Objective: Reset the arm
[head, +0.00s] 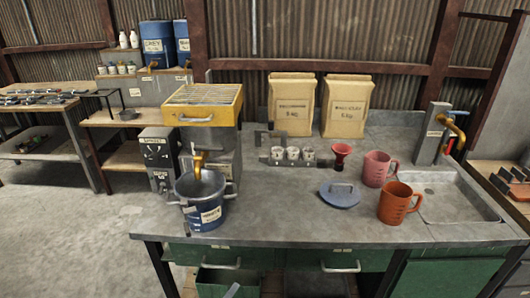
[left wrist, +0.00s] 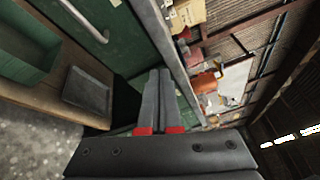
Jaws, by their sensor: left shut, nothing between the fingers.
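My left gripper (left wrist: 160,76) shows in the left wrist view with its two grey fingers together, red marks at their bases and nothing between them. My right gripper is in neither view.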

